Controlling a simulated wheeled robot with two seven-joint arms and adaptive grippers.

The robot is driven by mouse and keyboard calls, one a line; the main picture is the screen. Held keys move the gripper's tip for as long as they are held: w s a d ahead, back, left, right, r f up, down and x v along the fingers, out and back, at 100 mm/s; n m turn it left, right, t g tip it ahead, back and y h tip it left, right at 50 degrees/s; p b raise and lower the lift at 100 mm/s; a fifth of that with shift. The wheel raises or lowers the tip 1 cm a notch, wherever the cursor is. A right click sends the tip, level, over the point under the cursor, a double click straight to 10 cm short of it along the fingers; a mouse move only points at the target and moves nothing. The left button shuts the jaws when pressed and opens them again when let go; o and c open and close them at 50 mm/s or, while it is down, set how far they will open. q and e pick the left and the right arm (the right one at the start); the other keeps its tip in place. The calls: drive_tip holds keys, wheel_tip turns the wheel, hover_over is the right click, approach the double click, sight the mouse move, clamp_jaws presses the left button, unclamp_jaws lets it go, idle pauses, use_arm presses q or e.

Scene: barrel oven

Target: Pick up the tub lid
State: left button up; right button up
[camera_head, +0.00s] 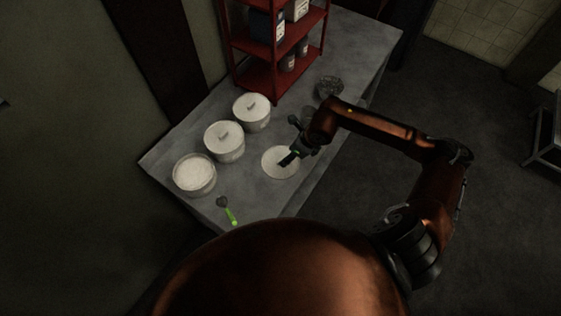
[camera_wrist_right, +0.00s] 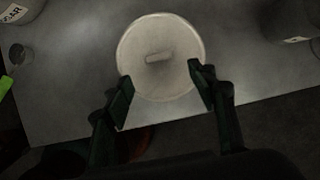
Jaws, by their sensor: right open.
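The tub lid (camera_head: 276,163) is a round white disc lying on the grey table, right of the tubs in the head view. In the right wrist view the lid (camera_wrist_right: 160,75) shows a short bar handle in its middle. My right gripper (camera_head: 291,157) is over the lid. Its two fingers (camera_wrist_right: 160,85) are spread apart and empty, with the lid's handle lying ahead between them. An open tub (camera_head: 194,187) filled with white stuff stands at the table's left front. My left gripper is out of view.
Two lidded white tubs (camera_head: 224,141) (camera_head: 251,112) stand in a row behind the open one. A scoop with a green handle (camera_head: 230,214) lies near the front edge. A red shelf (camera_head: 266,72) and a dark wire-like object (camera_head: 328,87) are farther back.

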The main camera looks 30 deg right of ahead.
sight(281, 159)
drive_tip(key=x, duration=0.7)
drive_tip(key=shift+w+a+r+p, duration=0.1)
drive_tip(key=shift+w+a+p, duration=0.15)
drive_tip(key=shift+w+p, duration=0.15)
drive_tip(key=shift+c, duration=0.7)
drive_tip(key=shift+s, duration=0.1)
drive_tip(key=c, duration=0.9)
